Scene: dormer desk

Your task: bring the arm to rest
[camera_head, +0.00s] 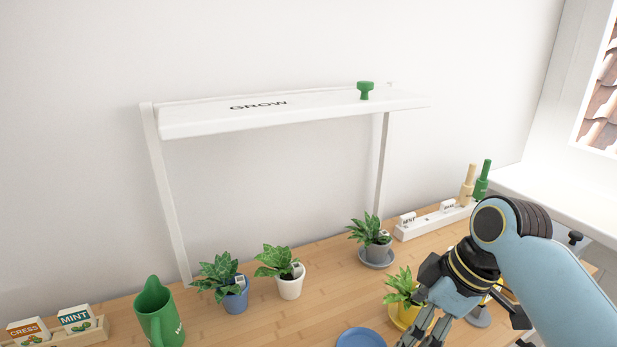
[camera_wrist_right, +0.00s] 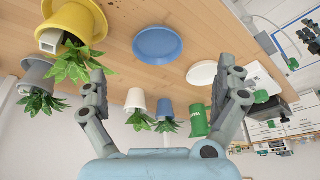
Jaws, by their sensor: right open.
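My right gripper (camera_head: 424,336) comes in from the right over the desk's front right part. In the right wrist view my right gripper (camera_wrist_right: 166,82) has its two fingers spread wide with nothing between them. It hangs close to a plant in a yellow pot (camera_head: 404,315), which the arm partly hides. The yellow pot also shows at the upper left of the right wrist view (camera_wrist_right: 82,18). I cannot tell the exact gap between the fingers and that plant. My left gripper is not in view.
A blue saucer (camera_head: 361,338) lies left of the gripper. Potted plants in grey (camera_head: 378,250), white (camera_head: 291,288) and blue (camera_head: 236,301) pots stand behind, with a green jug (camera_head: 160,318) at left. A white GROW shelf (camera_head: 300,112) stands over the desk. A white label rack (camera_head: 432,222) is at back right.

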